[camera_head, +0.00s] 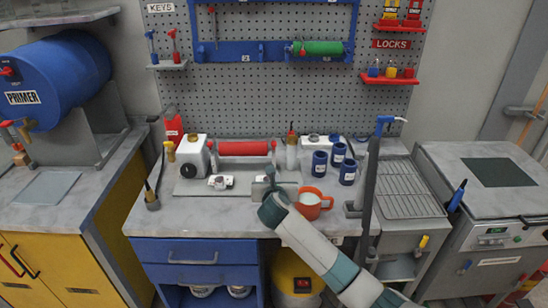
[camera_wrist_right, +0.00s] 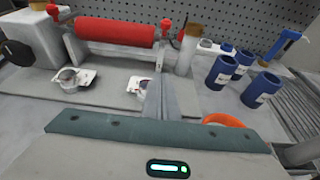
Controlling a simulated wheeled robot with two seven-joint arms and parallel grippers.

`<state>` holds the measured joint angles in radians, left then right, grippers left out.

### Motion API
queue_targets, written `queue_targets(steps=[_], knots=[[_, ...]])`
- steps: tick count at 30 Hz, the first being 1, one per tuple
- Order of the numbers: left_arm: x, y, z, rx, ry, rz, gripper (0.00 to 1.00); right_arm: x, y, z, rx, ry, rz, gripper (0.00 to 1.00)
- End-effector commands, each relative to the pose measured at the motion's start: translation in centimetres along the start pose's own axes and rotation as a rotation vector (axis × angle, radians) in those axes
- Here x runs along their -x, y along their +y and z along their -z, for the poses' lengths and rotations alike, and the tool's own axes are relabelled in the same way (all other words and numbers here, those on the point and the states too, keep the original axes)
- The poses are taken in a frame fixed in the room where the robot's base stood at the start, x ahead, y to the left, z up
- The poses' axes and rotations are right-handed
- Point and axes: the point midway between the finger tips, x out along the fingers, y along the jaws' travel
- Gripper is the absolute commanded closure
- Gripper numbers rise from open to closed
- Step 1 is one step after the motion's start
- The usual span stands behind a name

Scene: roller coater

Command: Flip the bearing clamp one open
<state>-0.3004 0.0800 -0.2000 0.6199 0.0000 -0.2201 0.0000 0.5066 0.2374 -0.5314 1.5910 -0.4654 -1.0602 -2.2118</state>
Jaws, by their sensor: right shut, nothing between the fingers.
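The roller coater's red roller (camera_head: 243,148) lies level at the back of the bench; it also shows in the right wrist view (camera_wrist_right: 115,31). A small red-topped part stands at each roller end in the wrist view, one at the left (camera_wrist_right: 52,11) and one at the right (camera_wrist_right: 166,25). These look like the bearing clamps, but I cannot tell which is number one. My right gripper (camera_head: 270,178) is shut and empty, in front of the roller's right end and apart from it. In the wrist view its fingers (camera_wrist_right: 163,92) partly hide a small white block (camera_wrist_right: 136,84). My left gripper is out of view.
Another white block with a round metal part (camera_wrist_right: 72,79) lies on the plate. Several blue canisters (camera_head: 319,163) and a wire rack (camera_head: 408,190) stand further right.

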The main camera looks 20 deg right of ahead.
Motion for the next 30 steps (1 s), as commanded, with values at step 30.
queue_targets(steps=[30], knots=[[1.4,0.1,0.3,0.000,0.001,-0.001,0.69,-8.3,0.0,-0.1,-0.001,0.001,0.001,1.00]])
